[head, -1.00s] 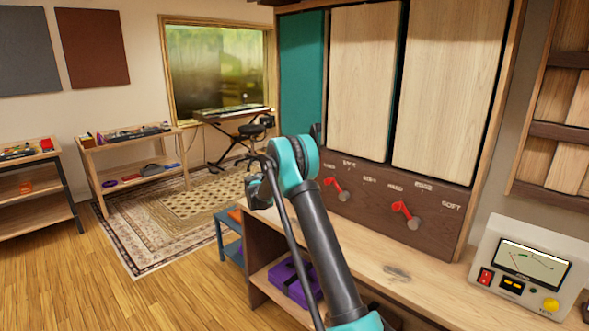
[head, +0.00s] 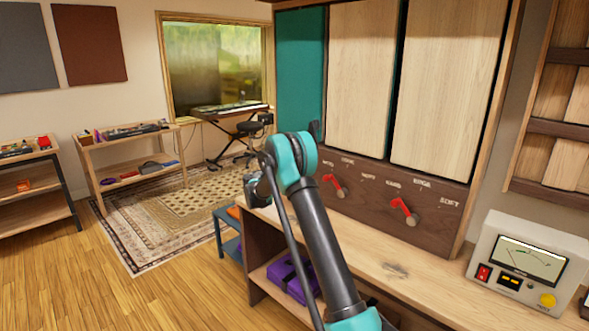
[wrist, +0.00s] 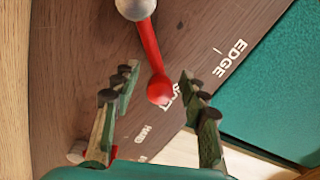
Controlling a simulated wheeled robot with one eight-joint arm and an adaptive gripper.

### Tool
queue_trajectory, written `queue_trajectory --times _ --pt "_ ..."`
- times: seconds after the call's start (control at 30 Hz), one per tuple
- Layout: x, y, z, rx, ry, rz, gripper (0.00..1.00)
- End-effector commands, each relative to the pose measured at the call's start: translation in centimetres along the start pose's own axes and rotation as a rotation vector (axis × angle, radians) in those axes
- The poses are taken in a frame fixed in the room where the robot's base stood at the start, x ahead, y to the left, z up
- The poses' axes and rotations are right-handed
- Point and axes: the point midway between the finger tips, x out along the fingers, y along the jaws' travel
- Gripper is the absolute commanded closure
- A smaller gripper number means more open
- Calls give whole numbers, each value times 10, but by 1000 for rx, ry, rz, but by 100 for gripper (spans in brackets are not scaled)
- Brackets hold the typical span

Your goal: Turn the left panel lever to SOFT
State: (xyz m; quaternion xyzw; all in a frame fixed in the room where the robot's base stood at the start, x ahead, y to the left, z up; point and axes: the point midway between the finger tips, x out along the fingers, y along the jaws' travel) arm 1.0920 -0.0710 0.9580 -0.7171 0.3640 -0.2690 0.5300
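In the wrist view, a lever with a red arm and red ball end (wrist: 158,90) hangs from a grey pivot (wrist: 134,8) on the dark wood control strip (wrist: 80,50). The ball overlaps the SOFT label, and the lever points away from EDGE, towards SOFT. My gripper (wrist: 157,80) is open, its two fingers on either side of the ball with visible gaps. In the head view, my arm hides this lever and the gripper. The left panel (head: 301,70) above shows teal.
Two other red levers, the middle one (head: 335,185) and the right one (head: 404,211), point up-left near HARD under the pale wood panels (head: 450,80). A meter box (head: 527,262) stands on the right of the wooden counter (head: 425,285). A purple case (head: 290,280) sits below.

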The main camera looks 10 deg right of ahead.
Motion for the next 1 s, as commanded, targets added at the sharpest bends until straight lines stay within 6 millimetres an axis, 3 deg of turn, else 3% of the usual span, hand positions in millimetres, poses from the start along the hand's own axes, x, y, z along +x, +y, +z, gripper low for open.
queue_trajectory --times 0.27,0.7,1.0 --pt "-10 0 0 -1 1 0 56" --pt "-93 0 1 0 -2 -1 56" --pt "-119 0 0 0 0 0 56"
